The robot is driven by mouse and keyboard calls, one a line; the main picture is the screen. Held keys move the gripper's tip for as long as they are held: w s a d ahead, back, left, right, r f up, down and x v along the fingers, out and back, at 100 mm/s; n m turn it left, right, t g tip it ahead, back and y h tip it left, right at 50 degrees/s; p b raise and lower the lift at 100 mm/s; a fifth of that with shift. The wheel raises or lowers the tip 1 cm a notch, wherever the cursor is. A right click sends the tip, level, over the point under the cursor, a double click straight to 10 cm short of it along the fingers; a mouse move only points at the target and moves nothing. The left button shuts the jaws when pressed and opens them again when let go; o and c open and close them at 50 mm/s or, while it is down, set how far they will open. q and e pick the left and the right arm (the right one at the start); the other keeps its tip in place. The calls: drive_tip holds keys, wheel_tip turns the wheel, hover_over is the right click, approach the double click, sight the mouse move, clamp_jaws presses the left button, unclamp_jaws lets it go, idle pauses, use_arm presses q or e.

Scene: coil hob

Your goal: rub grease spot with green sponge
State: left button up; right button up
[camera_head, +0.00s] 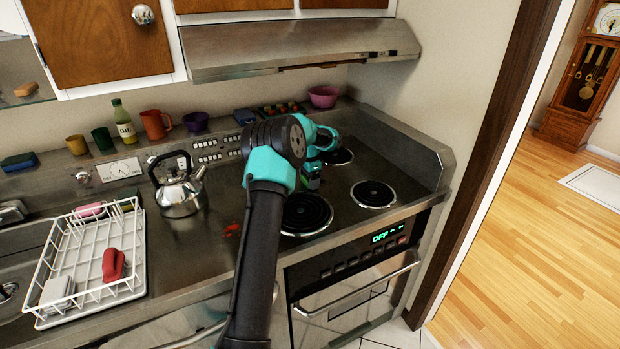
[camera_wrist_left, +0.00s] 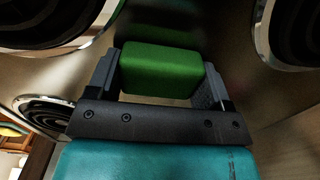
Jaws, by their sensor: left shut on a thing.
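My left gripper (camera_head: 312,180) is over the steel hob top, between the coil burners. It is shut on a green sponge, which shows clearly between the two fingers in the left wrist view (camera_wrist_left: 158,70). In the head view the sponge is mostly hidden by the gripper. A green reflection shows in the steel beyond it; I cannot tell whether the sponge touches the surface. A red-orange grease spot (camera_head: 232,229) lies on the steel left of the front coil, apart from the gripper. My right gripper is not in view.
A kettle (camera_head: 180,187) stands left of the spot. Coil burners (camera_head: 306,213) (camera_head: 373,194) surround the gripper. A white dish rack (camera_head: 95,262) is at the left. Cups, an oil bottle (camera_head: 124,122) and a pink bowl (camera_head: 323,96) line the back ledge. A range hood (camera_head: 300,45) hangs above.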

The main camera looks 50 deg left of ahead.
use_arm(q)
wheel_tip(320, 180, up, 8)
drive_tip(key=shift+f, duration=0.25)
drive_tip(key=shift+r, duration=0.3)
idle(0.7)
